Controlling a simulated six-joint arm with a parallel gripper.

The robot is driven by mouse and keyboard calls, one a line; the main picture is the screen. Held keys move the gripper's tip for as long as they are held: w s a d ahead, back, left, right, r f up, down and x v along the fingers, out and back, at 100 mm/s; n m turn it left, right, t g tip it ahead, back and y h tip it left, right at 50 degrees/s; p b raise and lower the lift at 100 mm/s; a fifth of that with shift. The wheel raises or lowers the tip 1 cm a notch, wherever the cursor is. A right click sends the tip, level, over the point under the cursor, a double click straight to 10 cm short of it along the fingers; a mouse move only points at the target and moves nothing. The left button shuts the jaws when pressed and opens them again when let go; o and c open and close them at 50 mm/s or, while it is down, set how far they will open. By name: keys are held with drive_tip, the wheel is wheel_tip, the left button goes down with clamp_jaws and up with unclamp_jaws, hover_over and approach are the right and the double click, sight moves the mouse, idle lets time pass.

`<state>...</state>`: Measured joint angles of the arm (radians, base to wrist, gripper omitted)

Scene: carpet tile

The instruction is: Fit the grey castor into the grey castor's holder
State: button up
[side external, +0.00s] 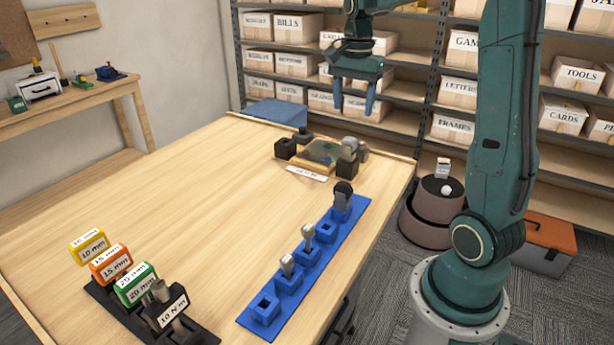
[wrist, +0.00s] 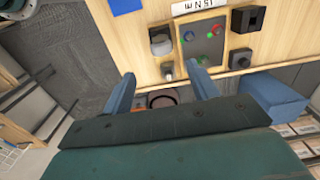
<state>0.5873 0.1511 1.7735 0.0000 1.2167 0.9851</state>
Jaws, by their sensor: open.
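My gripper (side external: 353,103) is open and empty, raised above the far end of the table; in the wrist view its two blue fingers (wrist: 165,83) are apart with nothing between them. The name grey castor fits no piece for certain. A grey rounded piece (side external: 349,145) sits at a black block (side external: 346,169) beside the panel at the table's far end; it also shows in the wrist view (wrist: 160,36). A black block with a square opening (side external: 285,149) stands left of the panel and looks empty. I cannot tell which block is the castor's holder.
A blue rack (side external: 247,320) along the right edge carries a dark piece (side external: 342,190), light metal pieces and empty sockets. The panel (side external: 320,152) has a 15 N m label. The middle table is clear.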

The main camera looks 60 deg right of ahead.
sight(349, 138)
wheel_tip(349, 138, down, 7)
drive_tip(key=shift+f, duration=0.15)
idle(0.4)
drive_tip(key=shift+w+f, duration=0.1)
drive_tip(key=shift+f, duration=2.5)
drive_tip(key=c, duration=1.1)
drive_tip(key=shift+r, duration=0.1)
wheel_tip(349, 138, up, 20)
drive_tip(key=shift+f, duration=0.1)
